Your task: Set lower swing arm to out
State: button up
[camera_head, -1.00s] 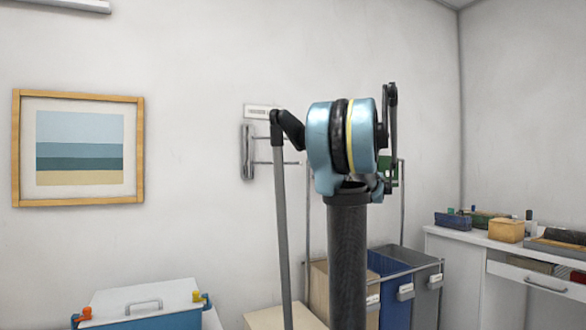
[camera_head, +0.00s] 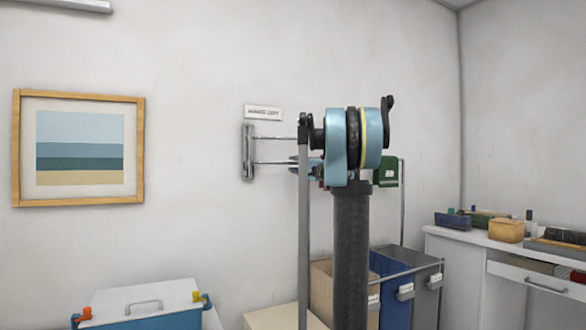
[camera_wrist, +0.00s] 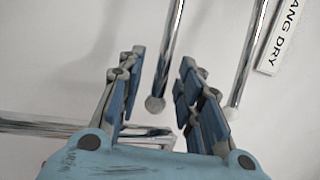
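The wall rack has a grey bracket (camera_head: 247,152) with two thin chrome swing arms. The upper swing arm (camera_head: 275,137) and the lower swing arm (camera_head: 272,163) both point right in the head view, their far ends hidden behind my arm. In the wrist view the lower swing arm (camera_wrist: 167,60) runs between my open fingers, its round tip near the palm. The upper swing arm (camera_wrist: 244,70) lies outside the right finger. My gripper (camera_wrist: 159,60) is open around the lower arm; I cannot tell whether a finger touches it. In the head view it is mostly hidden behind my arm.
A label (camera_head: 263,112) is on the wall above the bracket. A chrome bar (camera_wrist: 50,126) crosses the wrist view's lower left. The wall at left holds a picture (camera_head: 80,148).

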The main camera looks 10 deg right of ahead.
jog(key=shift+x, duration=1.1)
grip_shut()
